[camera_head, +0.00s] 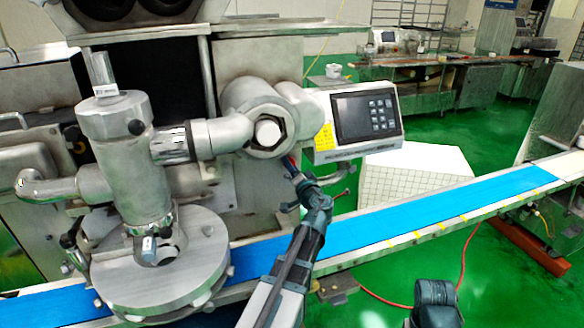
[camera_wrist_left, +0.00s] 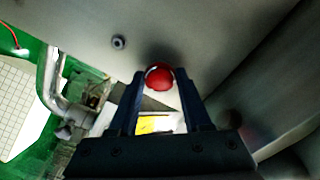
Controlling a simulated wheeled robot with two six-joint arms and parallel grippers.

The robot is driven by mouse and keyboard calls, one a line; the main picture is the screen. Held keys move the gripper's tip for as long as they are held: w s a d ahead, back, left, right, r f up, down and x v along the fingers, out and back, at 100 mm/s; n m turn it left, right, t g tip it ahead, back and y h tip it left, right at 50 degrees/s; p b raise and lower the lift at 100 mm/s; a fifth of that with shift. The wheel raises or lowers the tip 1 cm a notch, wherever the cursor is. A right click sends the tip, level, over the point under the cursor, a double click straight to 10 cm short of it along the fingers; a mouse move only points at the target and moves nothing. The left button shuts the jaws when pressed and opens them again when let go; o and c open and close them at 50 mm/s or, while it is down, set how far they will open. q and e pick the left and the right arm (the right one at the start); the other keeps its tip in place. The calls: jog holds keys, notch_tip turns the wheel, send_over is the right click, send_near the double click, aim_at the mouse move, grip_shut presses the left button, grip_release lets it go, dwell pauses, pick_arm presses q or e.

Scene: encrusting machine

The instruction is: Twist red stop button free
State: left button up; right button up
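The red stop button (camera_wrist_left: 159,77) is a round red knob on the machine's metal body. In the left wrist view it sits between the two fingertips of my left gripper (camera_wrist_left: 160,72). In the head view my left gripper (camera_head: 292,168) points up at the machine, below and left of the control panel (camera_head: 367,115). The fingers of my right gripper do not show.
A blue conveyor belt (camera_head: 400,222) runs across beneath my left arm. A steel head (camera_head: 160,262) with pipes stands at the left. A white tiled box (camera_head: 415,175) stands behind the belt. In the wrist view, a bolt (camera_wrist_left: 118,42) and yellow label (camera_wrist_left: 155,124) are near the button.

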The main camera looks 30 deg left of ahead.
pick_arm(q)
jog(key=o, duration=0.5)
jog(key=shift+w+a, duration=0.1)
jog(key=shift+a, duration=0.15)
jog(key=shift+c, duration=0.2)
jog(key=shift+d, duration=0.1)
jog(key=v, duration=1.4)
jog(key=shift+w, duration=0.1)
jog(key=s+d+f+m+g+h+p, duration=0.1)
jog(key=s+d+f+g+h+p, duration=0.3)
jog(key=s+d, duration=0.5)
jog(key=s+d+f+m+g+h+p, duration=0.2)
jog(key=s+d+f+g+h+p, duration=0.3)
jog(key=d, duration=1.2)
jog(key=s+f+g+h, duration=0.3)
jog(key=s, duration=0.1)
jog(key=shift+f, duration=0.3)
